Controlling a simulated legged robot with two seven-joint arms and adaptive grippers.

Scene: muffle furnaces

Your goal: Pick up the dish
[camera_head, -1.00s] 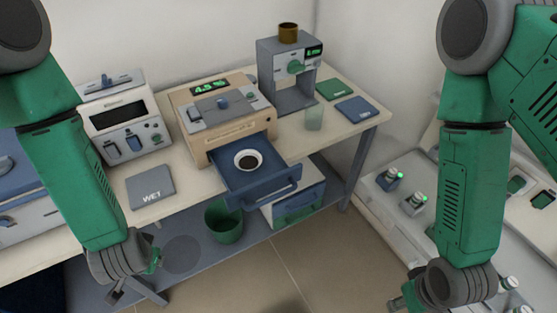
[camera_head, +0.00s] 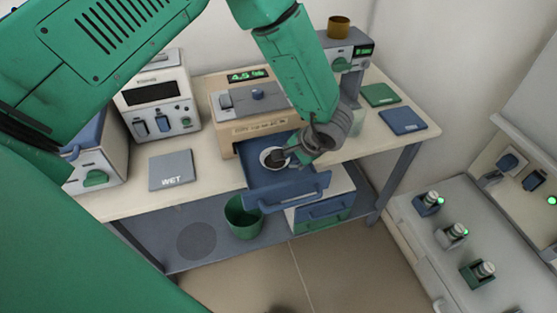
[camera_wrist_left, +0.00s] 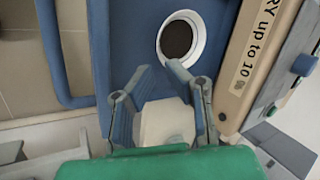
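The dish (camera_head: 270,163) is a small round white bowl with dark contents. It sits in the pulled-out blue drawer (camera_head: 262,187) of the beige device. In the left wrist view, the dish (camera_wrist_left: 199,39) lies just beyond the fingertips. My left gripper (camera_head: 289,156) reaches down over the drawer at the dish's right side and hides part of it. In the left wrist view, my left gripper (camera_wrist_left: 158,68) is open, with a gap between its tips and nothing held. Whether a fingertip touches the rim cannot be told. My right gripper is not in view.
The beige device (camera_head: 228,128) stands behind the drawer. A grey "WET" mat (camera_head: 170,170) lies left of it, and green (camera_head: 380,95) and blue (camera_head: 402,121) mats lie right. A green bin (camera_head: 243,218) stands below. A grey machine (camera_head: 350,65) stands behind my left forearm.

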